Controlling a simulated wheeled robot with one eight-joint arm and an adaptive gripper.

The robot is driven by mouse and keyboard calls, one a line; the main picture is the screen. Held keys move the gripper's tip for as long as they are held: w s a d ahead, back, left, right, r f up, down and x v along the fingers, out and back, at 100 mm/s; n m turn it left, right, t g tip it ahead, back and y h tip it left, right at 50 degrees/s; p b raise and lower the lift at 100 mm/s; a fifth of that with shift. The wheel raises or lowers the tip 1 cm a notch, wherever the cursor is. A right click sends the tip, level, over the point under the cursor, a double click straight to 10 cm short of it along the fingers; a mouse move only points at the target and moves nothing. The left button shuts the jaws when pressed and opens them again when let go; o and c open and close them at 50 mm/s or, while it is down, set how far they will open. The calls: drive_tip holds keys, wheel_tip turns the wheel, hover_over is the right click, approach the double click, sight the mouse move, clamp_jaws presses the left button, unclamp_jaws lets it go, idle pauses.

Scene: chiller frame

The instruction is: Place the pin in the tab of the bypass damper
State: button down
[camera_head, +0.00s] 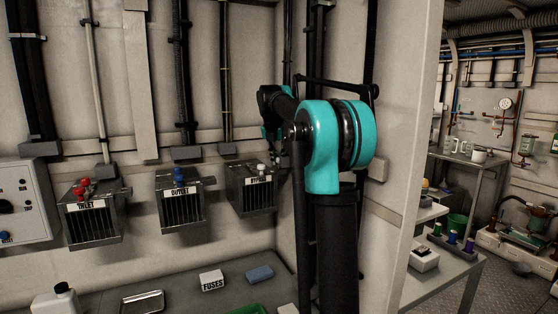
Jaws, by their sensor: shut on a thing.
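The bypass damper (251,197) is a dark grilled box labelled BYPASS on the back wall, near the corner. A small pale knob (262,170) stands on its top at the right; I cannot make out the tab. My gripper (279,151) is small and dark, just above and to the right of the damper's top, partly hidden by my teal and black arm. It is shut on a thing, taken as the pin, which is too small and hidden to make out. I cannot tell whether it touches the damper.
The outlet damper (181,205) with a blue knob and the inlet damper (92,216) with red knobs hang to the left. A side wall stands close right.

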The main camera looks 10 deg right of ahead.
drive_tip(key=shift+s+f, duration=0.1)
drive_tip(key=shift+f, duration=0.55)
drive_tip(key=c, duration=1.4)
unclamp_jaws()
drive_tip(key=shift+f, duration=0.1)
drive_tip(key=shift+o, duration=0.2)
drive_tip(key=shift+r, duration=0.35)
drive_tip(key=v, duration=1.2)
drive_tip(key=shift+r, duration=0.35)
